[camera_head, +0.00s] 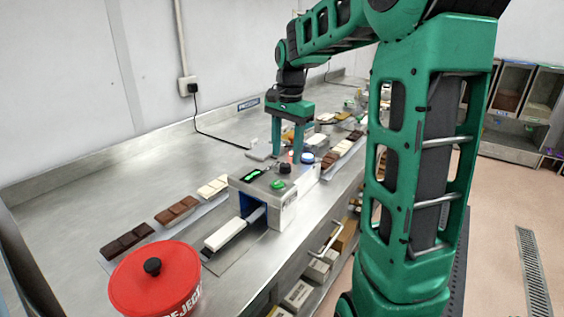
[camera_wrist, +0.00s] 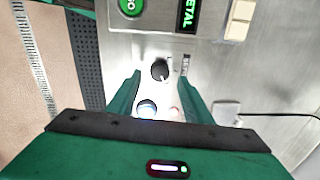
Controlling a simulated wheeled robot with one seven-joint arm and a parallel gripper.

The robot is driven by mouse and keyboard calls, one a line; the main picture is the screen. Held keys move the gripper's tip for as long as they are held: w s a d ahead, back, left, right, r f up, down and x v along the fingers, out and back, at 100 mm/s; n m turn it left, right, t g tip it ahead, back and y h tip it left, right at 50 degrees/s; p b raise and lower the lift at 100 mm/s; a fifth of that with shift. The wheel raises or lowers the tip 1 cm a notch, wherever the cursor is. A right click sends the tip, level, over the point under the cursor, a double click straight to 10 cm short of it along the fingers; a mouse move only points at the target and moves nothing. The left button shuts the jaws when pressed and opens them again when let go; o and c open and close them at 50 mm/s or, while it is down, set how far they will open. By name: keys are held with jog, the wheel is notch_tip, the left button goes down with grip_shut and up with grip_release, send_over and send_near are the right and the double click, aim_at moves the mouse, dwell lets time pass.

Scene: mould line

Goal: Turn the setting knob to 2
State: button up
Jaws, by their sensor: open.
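In the head view the knob (camera_head: 285,168) is just below the fingertips of my gripper (camera_head: 287,158). A lit green display (camera_head: 252,174) reading METAL in the wrist view (camera_wrist: 187,12) is close by.
A green GO button (camera_wrist: 131,6), a blue button (camera_wrist: 147,108) and a pale red button (camera_wrist: 175,112) sit near the knob. Chocolate bars (camera_head: 177,209) line the bench. A red lidded reject bin (camera_head: 150,285) stands at the front left. The bench's back left is clear.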

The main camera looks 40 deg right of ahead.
aim_at(285, 165)
jog(key=shift+w+f, duration=0.1)
jog(key=shift+f, duration=1.7)
jog(key=c, duration=1.1)
jog(key=shift+o, duration=0.2)
jog(key=shift+a, duration=0.25)
jog(key=shift+d, duration=0.15)
